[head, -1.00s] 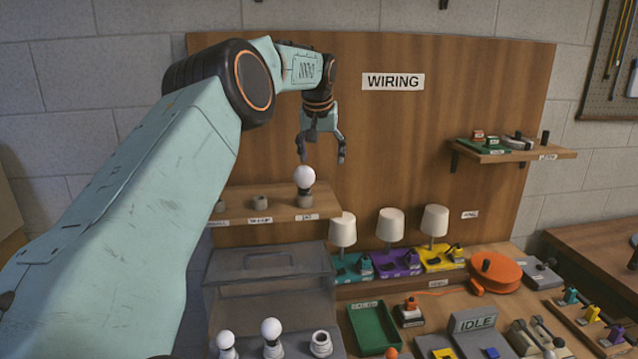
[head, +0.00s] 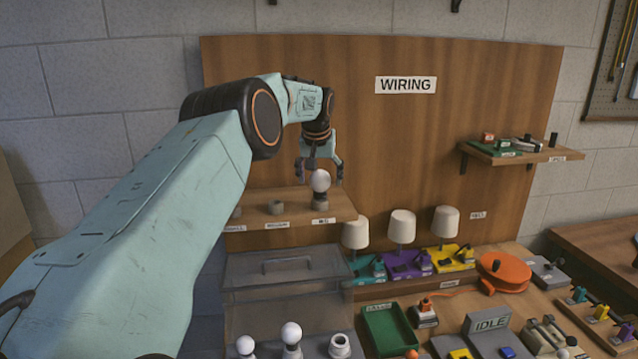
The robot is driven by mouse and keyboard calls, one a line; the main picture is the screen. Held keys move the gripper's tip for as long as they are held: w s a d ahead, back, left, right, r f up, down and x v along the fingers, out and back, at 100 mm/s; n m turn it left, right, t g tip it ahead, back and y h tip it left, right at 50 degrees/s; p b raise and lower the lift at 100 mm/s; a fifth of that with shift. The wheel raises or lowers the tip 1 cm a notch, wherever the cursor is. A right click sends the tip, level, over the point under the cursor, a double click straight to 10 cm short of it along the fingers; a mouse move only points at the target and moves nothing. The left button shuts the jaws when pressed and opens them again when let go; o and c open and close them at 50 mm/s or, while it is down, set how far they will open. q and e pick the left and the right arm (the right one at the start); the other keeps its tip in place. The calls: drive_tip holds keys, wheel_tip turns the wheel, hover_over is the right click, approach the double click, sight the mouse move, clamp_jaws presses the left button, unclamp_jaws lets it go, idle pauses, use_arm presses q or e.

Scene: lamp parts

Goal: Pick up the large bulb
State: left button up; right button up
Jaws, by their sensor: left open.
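A white round bulb (head: 321,181) stands upright in a socket at the right end of the wooden shelf (head: 262,212). My left gripper (head: 319,178) points down over this bulb, its fingers open and spread to either side of it. I cannot tell whether the fingers touch it. Two more white bulbs stand at the lower front: a larger one (head: 291,334) and a smaller one (head: 246,346). The shelf labels are too blurred to read for sure. My right gripper is not in view.
A clear lidded box (head: 280,285) sits below the shelf. Lamps with white shades, one of them here (head: 402,226), stand on coloured bases to the right. A green tray (head: 390,330), an orange reel (head: 503,272) and an IDLE sign (head: 489,319) crowd the bench.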

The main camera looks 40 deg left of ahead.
use_arm(q)
drive_tip(key=shift+w+a+f, duration=0.3)
drive_tip(key=shift+w+f, duration=0.1)
drive_tip(key=shift+f, duration=0.2)
drive_tip(key=shift+w+a+f, duration=0.25)
drive_tip(key=shift+w+f, duration=0.1)
drive_tip(key=shift+f, duration=0.25)
drive_tip(key=shift+s+d+r, duration=0.2)
drive_tip(key=shift+s+r, duration=0.15)
drive_tip(key=shift+s, duration=0.15)
drive_tip(key=shift+c, duration=0.8)
drive_tip(key=shift+w+a+f, duration=0.2)
drive_tip(key=shift+w+f, duration=0.15)
drive_tip(key=shift+w, duration=0.1)
drive_tip(key=c, duration=0.6)
drive_tip(key=shift+s+r, duration=0.15)
drive_tip(key=shift+s, duration=0.05)
drive_tip(key=shift+c, duration=1.4)
drive_tip(key=shift+s+d+r, duration=0.1)
drive_tip(key=shift+d, duration=0.05)
drive_tip(key=shift+c, duration=0.2)
